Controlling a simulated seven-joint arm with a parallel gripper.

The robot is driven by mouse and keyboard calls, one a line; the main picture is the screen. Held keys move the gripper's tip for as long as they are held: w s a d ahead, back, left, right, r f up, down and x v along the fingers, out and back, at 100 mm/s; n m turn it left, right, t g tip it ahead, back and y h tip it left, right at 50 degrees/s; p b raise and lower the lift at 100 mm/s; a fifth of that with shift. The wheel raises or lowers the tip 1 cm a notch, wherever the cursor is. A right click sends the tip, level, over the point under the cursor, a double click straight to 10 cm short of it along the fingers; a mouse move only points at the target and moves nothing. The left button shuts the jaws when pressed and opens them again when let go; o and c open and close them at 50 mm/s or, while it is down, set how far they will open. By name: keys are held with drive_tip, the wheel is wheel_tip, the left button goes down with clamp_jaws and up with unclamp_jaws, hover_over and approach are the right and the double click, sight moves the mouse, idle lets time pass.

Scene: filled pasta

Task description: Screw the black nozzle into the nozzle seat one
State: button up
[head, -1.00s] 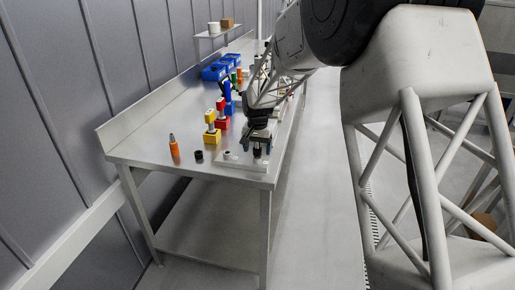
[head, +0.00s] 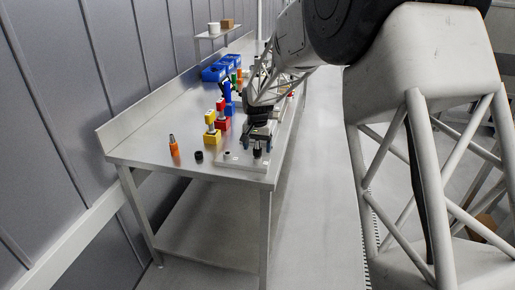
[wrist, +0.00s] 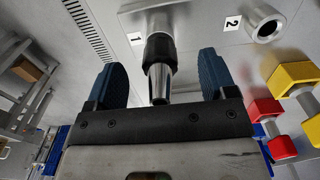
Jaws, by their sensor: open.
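The black nozzle (wrist: 160,50) stands in the seat beside the label 1 (wrist: 136,39) in the wrist view, its metallic end pointing back toward my gripper. The seat (wrist: 150,12) shows only partly behind it. In the head view the nozzle (head: 257,151) stands on the pale plate (head: 236,164) near the table's front corner. My gripper (wrist: 160,82) is open, with one blue finger on each side of the nozzle's metallic end and gaps between. In the head view my gripper (head: 258,142) is just above the nozzle. How deep the thread sits cannot be seen.
An empty metal seat (wrist: 265,24) beside label 2 (wrist: 232,23) is on the same plate. Yellow (head: 212,135) and red (head: 221,123) block holders stand close left of my gripper. A black cylinder (head: 198,156) and an orange bottle (head: 174,148) stand on open table. Blue bins (head: 214,73) are farther back.

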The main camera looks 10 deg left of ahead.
drive_tip(key=shift+r, duration=2.9)
drive_tip(key=shift+r, duration=0.1)
wheel_tip(320, 180, up, 8)
